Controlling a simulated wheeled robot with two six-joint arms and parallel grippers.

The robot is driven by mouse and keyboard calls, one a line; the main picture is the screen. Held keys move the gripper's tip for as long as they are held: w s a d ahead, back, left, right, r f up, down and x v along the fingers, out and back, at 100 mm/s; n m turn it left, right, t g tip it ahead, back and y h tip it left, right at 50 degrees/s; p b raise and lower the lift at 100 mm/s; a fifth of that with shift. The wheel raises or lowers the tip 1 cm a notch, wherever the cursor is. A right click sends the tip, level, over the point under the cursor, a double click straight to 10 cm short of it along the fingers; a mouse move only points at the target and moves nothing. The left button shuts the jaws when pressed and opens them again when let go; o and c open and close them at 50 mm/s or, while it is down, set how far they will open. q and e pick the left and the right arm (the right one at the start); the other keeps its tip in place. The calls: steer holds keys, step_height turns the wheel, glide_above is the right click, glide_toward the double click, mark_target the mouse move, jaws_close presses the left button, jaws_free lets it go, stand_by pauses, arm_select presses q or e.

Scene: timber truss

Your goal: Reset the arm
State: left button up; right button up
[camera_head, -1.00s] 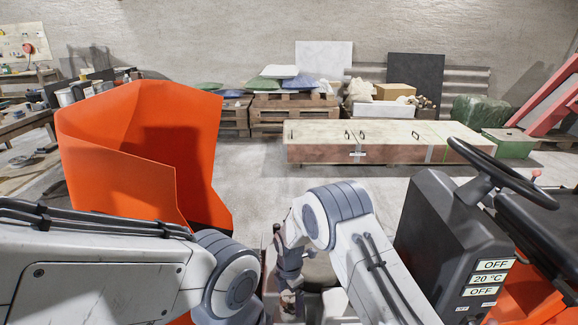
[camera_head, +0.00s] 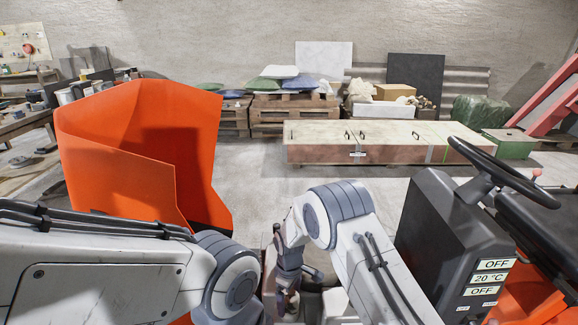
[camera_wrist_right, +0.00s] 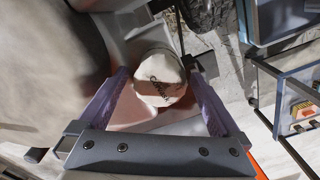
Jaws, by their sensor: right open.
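My right gripper (camera_head: 287,297) hangs low at the bottom middle of the head view, partly hidden by my own arm. In the right wrist view its two fingers (camera_wrist_right: 158,78) are spread wide apart. Nothing is clamped between them. A pale rounded thing (camera_wrist_right: 160,80) with dark lettering shows between the fingertips in that view; its distance from them is hard to tell. My left arm enters the head view from the left, and its gripper is out of view.
An orange curved shell (camera_head: 140,150) stands close at left. A black steering wheel (camera_head: 500,170) and a dark console (camera_head: 445,235) are at right. A long wooden crate (camera_head: 380,143) and loaded pallets (camera_head: 290,115) stand at the back wall. Open floor (camera_head: 270,185) lies between.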

steer(key=m, duration=0.6)
steer(key=shift+r+p, duration=0.4)
steer(key=shift+r, duration=0.35)
steer(key=shift+a, duration=0.1)
